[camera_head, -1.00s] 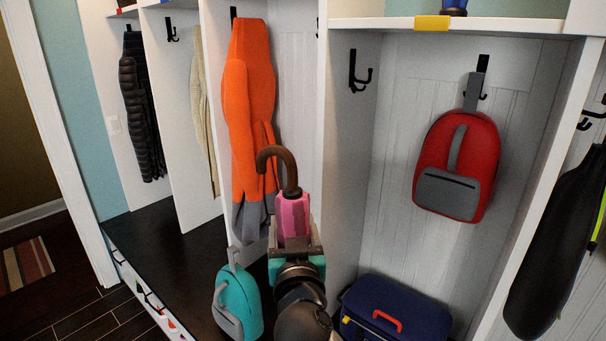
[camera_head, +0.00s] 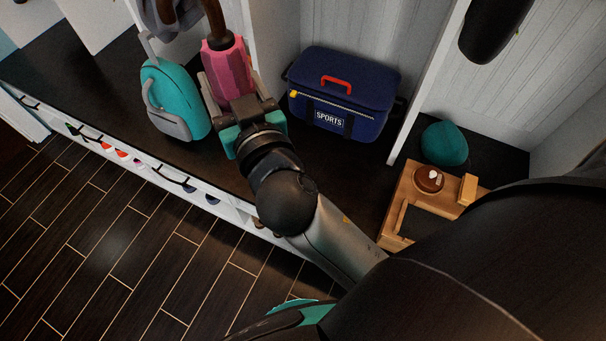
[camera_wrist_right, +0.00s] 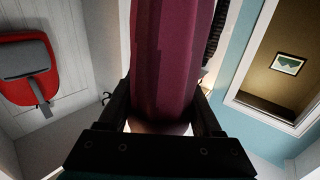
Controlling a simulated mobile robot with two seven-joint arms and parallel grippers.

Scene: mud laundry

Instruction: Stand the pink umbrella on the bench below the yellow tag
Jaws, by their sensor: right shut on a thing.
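The pink umbrella (camera_head: 224,62) has a brown hooked handle and is upright, handle up, in the head view. My right gripper (camera_head: 232,92) is shut around its pink body. The wrist view shows the pink body (camera_wrist_right: 165,60) between the two fingers. The umbrella is in front of the bench's divider, between a teal backpack and a navy sports bag. Its lower end is hidden behind the gripper, so I cannot tell whether it touches the dark bench (camera_head: 345,180). The yellow tag is out of view now; earlier it was on the shelf edge above the sports bag's compartment.
The teal backpack (camera_head: 170,95) stands close left of the umbrella. The navy sports bag (camera_head: 345,92) fills the back of the right compartment; bare bench lies in front of it. Farther right are a teal rounded item (camera_head: 445,143) and a wooden box (camera_head: 415,225).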

